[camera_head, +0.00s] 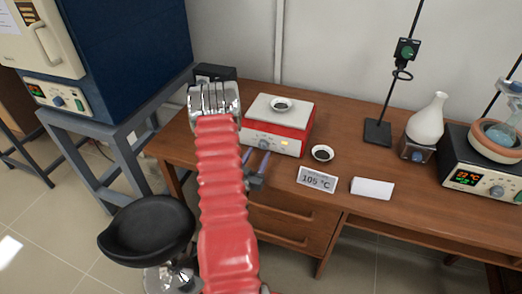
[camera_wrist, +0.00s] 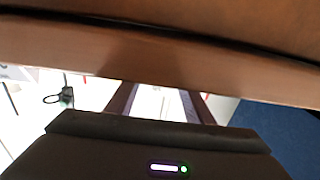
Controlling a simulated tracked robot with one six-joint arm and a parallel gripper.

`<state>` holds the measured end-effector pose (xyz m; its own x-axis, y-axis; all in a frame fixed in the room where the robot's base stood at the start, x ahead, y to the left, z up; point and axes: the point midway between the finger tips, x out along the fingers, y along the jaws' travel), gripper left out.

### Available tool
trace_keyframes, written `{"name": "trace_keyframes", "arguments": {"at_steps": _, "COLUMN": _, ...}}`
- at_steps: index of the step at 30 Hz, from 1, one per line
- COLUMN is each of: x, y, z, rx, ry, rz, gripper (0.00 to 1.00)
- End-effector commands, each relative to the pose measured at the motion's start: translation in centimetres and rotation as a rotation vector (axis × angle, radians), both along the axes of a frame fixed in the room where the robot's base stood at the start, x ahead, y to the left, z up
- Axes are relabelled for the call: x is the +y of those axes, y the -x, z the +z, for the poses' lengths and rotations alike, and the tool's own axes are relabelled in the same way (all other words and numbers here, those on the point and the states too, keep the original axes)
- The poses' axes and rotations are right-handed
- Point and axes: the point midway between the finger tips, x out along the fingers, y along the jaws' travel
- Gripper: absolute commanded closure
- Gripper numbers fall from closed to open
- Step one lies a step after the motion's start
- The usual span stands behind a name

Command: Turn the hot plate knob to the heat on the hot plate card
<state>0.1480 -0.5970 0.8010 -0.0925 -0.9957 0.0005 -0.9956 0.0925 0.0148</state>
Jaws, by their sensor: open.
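The hot plate (camera_head: 272,136) has a red body and a white top and stands on the wooden desk, with a small dark-filled dish (camera_head: 281,105) on top. Its pale front panel carries a knob (camera_head: 263,144) and an orange display. The hot plate card (camera_head: 317,179) stands on the desk and reads 105 °C. My gripper (camera_head: 256,157) is open and empty, low in front of the panel near the desk's front edge. In the wrist view, my gripper (camera_wrist: 160,92) shows its two fingers apart beneath a brown wooden band, with white and a little red between them.
A second small dish (camera_head: 322,153) and a blank white card (camera_head: 372,188) lie right of the hot plate. A clamp stand (camera_head: 378,131), a white flask (camera_head: 426,120) and another heater (camera_head: 467,179) stand further right. A black stool (camera_head: 147,230) and a blue furnace (camera_head: 130,50) are at left.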

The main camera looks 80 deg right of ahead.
Motion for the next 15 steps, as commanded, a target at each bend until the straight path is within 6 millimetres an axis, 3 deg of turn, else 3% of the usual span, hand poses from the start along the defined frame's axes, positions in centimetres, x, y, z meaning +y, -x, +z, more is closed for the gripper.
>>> {"name": "trace_keyframes", "arguments": {"at_steps": 6, "x": -2.8, "y": 0.3, "z": 0.0, "rx": 0.000, "ry": 0.000, "rz": -0.001, "gripper": 0.52}}
{"name": "trace_keyframes", "arguments": {"at_steps": 15, "x": -3.7, "y": 0.4, "z": 0.0, "rx": 0.001, "ry": -0.001, "rz": 0.000, "gripper": 0.52}}
